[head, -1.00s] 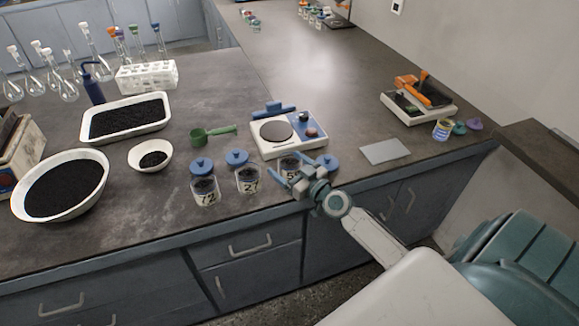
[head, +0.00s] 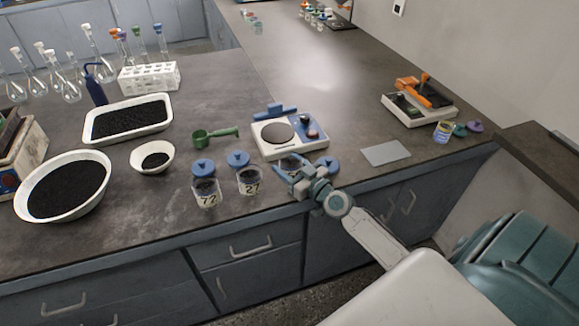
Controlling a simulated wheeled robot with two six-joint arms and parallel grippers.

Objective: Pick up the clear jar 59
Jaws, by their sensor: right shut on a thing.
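The clear jar 59 (head: 289,163) stands in front of the balance, mostly hidden behind my right gripper; its label is covered now. My right gripper (head: 288,172) is shut on this jar near the front edge of the bench. A blue lid (head: 328,163) lies just right of the gripper. Two other clear jars with dark grains, labelled 72 (head: 207,193) and 27 (head: 249,181), stand to the left with blue lids behind them. My left gripper is not in view.
A balance (head: 289,135) stands right behind the jar. A green scoop (head: 214,133), a small white bowl (head: 151,157) and a large bowl (head: 64,186) of dark grains lie left. A grey plate (head: 385,153) lies right, with bare bench around it.

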